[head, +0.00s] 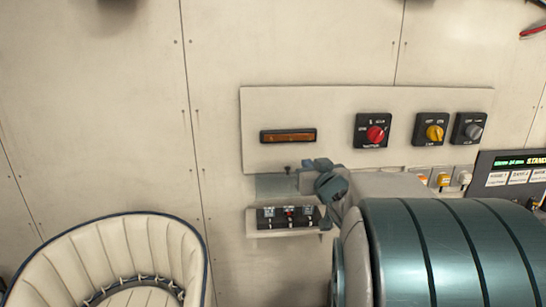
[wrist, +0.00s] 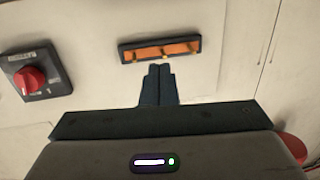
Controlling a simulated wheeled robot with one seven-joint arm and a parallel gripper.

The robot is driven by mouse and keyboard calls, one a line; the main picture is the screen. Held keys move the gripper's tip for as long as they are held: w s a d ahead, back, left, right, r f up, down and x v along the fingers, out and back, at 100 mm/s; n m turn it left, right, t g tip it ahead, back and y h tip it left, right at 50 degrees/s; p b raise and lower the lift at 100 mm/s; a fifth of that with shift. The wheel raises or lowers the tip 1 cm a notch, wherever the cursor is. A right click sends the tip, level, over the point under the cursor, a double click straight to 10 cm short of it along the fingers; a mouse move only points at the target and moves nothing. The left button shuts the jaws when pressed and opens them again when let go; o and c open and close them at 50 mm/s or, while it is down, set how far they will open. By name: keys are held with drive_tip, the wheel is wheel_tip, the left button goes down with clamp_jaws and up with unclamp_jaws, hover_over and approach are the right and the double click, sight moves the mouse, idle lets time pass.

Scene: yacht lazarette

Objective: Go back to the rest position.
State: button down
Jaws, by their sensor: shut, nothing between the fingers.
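My gripper (wrist: 160,69) is shut and empty in the wrist view, its two dark fingers together just below an orange indicator strip (wrist: 160,50) in a dark frame. In the head view my gripper (head: 308,164) shows in front of the wall panel, a little below the same orange strip (head: 288,136). Whether the fingertips touch the panel cannot be told. My arm covers part of the wall below the panel.
The pale panel (head: 340,97) carries a red rotary switch (head: 375,134), a yellow one (head: 434,133) and a grey one (head: 473,131). A small switch box (head: 288,217) sits below my gripper. A cream seat (head: 120,255) stands at lower left. A display unit (head: 515,170) is at right.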

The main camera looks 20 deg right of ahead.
drive_tip(key=s+a+f+g, duration=0.4)
drive_tip(key=s+f, duration=0.1)
drive_tip(key=s, duration=0.4)
drive_tip(key=s+a+f+g+b, duration=0.1)
drive_tip(key=s+a+f+g, duration=0.3)
drive_tip(key=s, duration=0.4)
drive_tip(key=s+a+f+g, duration=0.5)
drive_tip(key=s+f, duration=0.2)
drive_tip(key=s, duration=0.2)
drive_tip(key=shift+s+f+g+y+b, duration=0.2)
drive_tip(key=shift+s+g+y+b, duration=0.1)
drive_tip(key=shift+s+b, duration=0.05)
idle(1.0)
